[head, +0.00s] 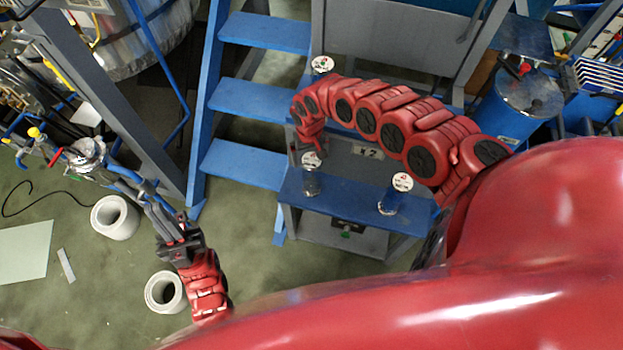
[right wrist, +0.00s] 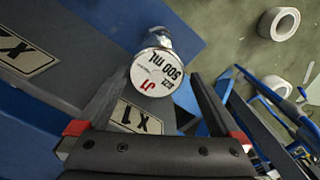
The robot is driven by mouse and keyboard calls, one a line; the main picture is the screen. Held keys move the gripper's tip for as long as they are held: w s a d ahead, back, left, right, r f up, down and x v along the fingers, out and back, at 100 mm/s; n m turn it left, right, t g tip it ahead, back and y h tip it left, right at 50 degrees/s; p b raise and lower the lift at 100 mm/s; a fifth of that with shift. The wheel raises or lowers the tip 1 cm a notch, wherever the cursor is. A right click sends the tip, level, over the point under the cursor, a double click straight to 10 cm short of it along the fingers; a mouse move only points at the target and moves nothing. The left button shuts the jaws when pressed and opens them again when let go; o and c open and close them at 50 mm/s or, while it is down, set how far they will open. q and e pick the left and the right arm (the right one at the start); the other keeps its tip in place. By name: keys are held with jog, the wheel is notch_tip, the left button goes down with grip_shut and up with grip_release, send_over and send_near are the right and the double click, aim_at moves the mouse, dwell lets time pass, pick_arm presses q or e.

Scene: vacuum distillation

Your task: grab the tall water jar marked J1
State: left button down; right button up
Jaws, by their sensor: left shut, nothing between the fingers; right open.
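The jar marked J1 has a white round lid (right wrist: 153,73) reading "J1 500 mL" in the right wrist view, with its clear body partly hidden under it. My right gripper (head: 308,146) is open. In the right wrist view its two dark fingers lie on either side of the lid's lower part, with gaps on both sides. In the head view a white-lidded jar (head: 312,162) stands on the blue step just by this gripper; its marking is too small to read. My left gripper (head: 172,222) is shut and empty, low at the left, far from the jars.
Another white-lidded jar (head: 402,182) stands to the right on the same blue step (head: 345,205), and one more (head: 322,65) stands farther back. Blue stairs (head: 245,100) rise at the left. White rolls (head: 115,217) lie on the green floor. A blue drum (head: 520,105) stands at right.

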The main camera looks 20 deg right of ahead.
jog(key=f, duration=0.3)
jog(key=f+p, duration=0.1)
jog(key=f, duration=0.1)
jog(key=shift+s+d+f, duration=0.15)
jog(key=shift+d+f, duration=0.1)
grip_shut()
dwell(0.4)
